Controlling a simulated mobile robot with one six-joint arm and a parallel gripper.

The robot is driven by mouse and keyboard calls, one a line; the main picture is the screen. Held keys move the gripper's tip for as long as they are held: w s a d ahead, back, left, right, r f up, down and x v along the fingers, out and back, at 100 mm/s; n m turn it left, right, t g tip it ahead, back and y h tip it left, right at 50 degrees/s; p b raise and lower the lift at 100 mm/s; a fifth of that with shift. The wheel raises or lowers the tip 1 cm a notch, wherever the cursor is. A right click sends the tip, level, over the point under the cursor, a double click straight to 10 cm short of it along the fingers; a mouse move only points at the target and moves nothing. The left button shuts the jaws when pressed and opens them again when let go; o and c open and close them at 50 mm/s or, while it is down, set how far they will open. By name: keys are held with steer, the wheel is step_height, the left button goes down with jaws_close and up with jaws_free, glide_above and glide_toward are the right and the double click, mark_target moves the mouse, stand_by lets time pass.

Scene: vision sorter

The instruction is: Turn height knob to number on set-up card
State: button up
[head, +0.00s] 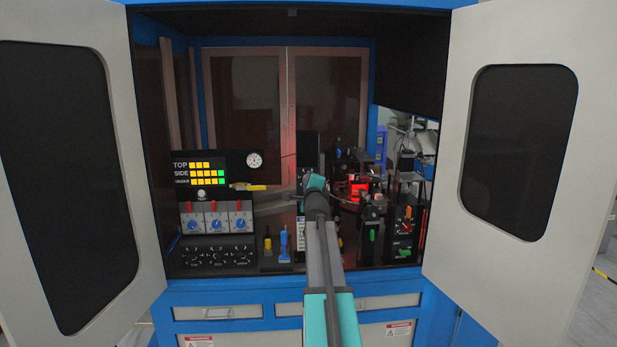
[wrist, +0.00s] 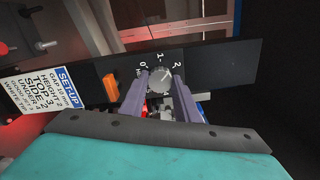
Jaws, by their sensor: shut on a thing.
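The height knob (wrist: 159,82) is a round grey knob on a black panel in the wrist view. Marks 0, 1 and 2 run around it. Its pale pointer line seems to lie between 1 and 2, though it is small. My gripper (wrist: 161,77) is shut on the knob, one purple finger on each side. The white set-up card (wrist: 43,92) with a blue heading is on the same panel at the left; it reads HEIGHT 2, TOP 3, SIDE 2, UNDER 4. In the head view my arm hides the knob and the fingertips.
An orange block (wrist: 111,88) sits on the panel just left of the knob. In the head view, a panel of blue knobs with red switches (head: 214,218) is left of my arm, and a black box with a red-marked dial (head: 406,227) is right. Open cabinet doors (head: 455,150) flank the opening.

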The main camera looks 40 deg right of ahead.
steer(key=shift+r+m+p, duration=0.1)
steer(key=shift+m+p, duration=1.35)
steer(key=shift+m, duration=0.05)
steer(key=o, duration=1.1)
steer(key=shift+c, duration=0.2)
steer(key=shift+s+a, duration=0.1)
steer(key=b+v, duration=0.3)
steer(key=v, duration=1)
steer(key=shift+s+a+b, duration=0.15)
steer(key=shift+s+b, duration=0.05)
steer(key=shift+b, duration=0.15)
